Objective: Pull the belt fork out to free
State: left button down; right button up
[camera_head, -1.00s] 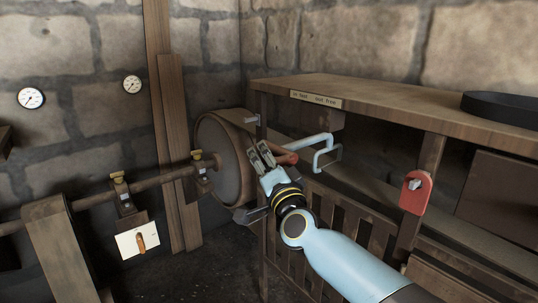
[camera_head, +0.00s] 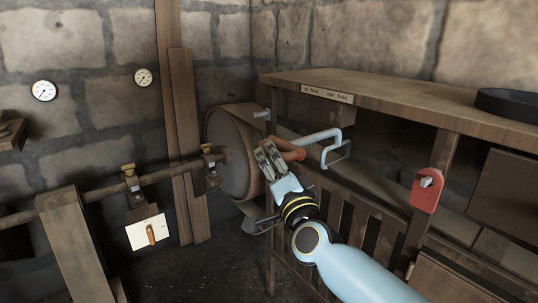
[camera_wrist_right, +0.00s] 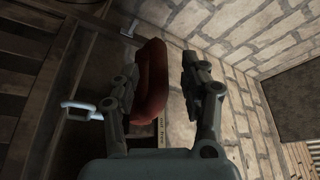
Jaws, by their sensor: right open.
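The belt fork is a light blue bent bar (camera_head: 335,145) at the front of the wooden bench. A reddish grip (camera_head: 292,152), seemingly part of it, shows just behind my right gripper (camera_head: 270,158). In the right wrist view the red grip (camera_wrist_right: 152,80) lies between the two open fingers of my right gripper (camera_wrist_right: 158,80), nearer the left one; I cannot tell whether it touches. The light blue bar (camera_wrist_right: 80,107) shows left of the fingers. A label (camera_head: 327,93) on the bench edge seems to read "in fast, out free". My left gripper is not in view.
A round wooden drum (camera_head: 230,150) on a shaft (camera_head: 95,190) stands left of the gripper. The wooden bench (camera_head: 390,105) carries a dark ring (camera_head: 507,103). A red plate with a grey knob (camera_head: 426,190) hangs on its leg. Slats (camera_head: 350,225) lie below.

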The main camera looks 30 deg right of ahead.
jog(key=v, duration=0.9)
jog(key=s+a+f+n+g+y, duration=0.15)
jog(key=s+f+n+g, duration=0.4)
jog(key=f, duration=1.15)
jog(key=s+f+n+g+y, duration=0.3)
jog(key=s+f, duration=0.5)
jog(key=f, duration=0.9)
jog(key=s+d+f+n+g, duration=0.1)
jog(key=s+f+n+g, duration=0.2)
jog(key=s, duration=1.2)
jog(key=s+d+f+n+g, duration=0.1)
jog(key=s+f+n+g, duration=0.2)
jog(key=s+f+g, duration=0.4)
jog(key=s+f, duration=0.6)
jog(key=s, duration=0.3)
